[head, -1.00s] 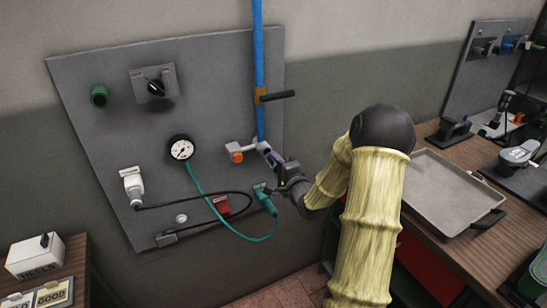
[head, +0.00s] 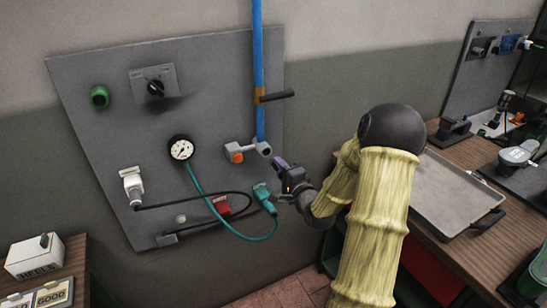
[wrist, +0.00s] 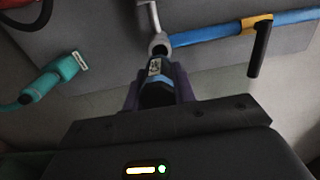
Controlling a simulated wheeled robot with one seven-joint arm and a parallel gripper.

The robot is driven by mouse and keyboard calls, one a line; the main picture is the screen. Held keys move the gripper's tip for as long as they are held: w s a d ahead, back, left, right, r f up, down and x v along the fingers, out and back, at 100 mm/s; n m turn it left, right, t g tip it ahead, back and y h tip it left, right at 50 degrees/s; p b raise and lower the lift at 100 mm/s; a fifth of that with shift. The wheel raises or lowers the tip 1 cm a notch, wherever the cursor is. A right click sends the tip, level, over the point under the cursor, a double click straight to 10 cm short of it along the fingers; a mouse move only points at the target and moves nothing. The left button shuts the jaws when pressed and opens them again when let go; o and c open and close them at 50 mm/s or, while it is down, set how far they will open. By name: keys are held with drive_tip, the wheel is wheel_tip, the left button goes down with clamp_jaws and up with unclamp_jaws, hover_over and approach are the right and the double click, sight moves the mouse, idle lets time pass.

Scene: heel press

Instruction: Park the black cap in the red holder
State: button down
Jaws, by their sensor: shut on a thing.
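My gripper (head: 279,164) is in front of the board, to the lower right of the grey pipe outlet (head: 264,149). In the wrist view its purple fingers are shut on a dark cap (wrist: 155,93) with a pale label and bluish edges, which I take as the black cap. The outlet's round end (wrist: 158,45) shows just beyond the cap, and the two look apart. In the head view the cap is mostly hidden by the gripper. The red holder (head: 221,206) is on the lower board, left of and below my gripper. It is not recognisable in the wrist view.
A teal plug (head: 262,193) with its hose hangs between the red holder and my gripper. A black cable (head: 205,192) loops past the holder. A blue pipe (head: 258,60) with a black lever (head: 278,96) runs up the board (head: 110,150). A gauge (head: 181,149) is left.

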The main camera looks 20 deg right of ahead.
drive_tip(key=shift+s, duration=0.2)
drive_tip(key=shift+s, duration=0.15)
idle(0.3)
drive_tip(key=a+f+b, duration=0.7)
drive_tip(key=f+b, duration=0.4)
drive_tip(key=f, duration=0.1)
drive_tip(key=a+f+b, duration=0.8)
drive_tip(key=f+b, duration=0.2)
drive_tip(key=f, duration=0.2)
drive_tip(key=shift+s+a+b, duration=0.25)
drive_tip(key=shift+a+b, duration=0.05)
drive_tip(key=shift+b, duration=0.1)
idle(2.0)
drive_tip(key=shift+w, duration=0.2)
drive_tip(key=shift+w+p, duration=0.35)
drive_tip(key=shift+w, duration=1.95)
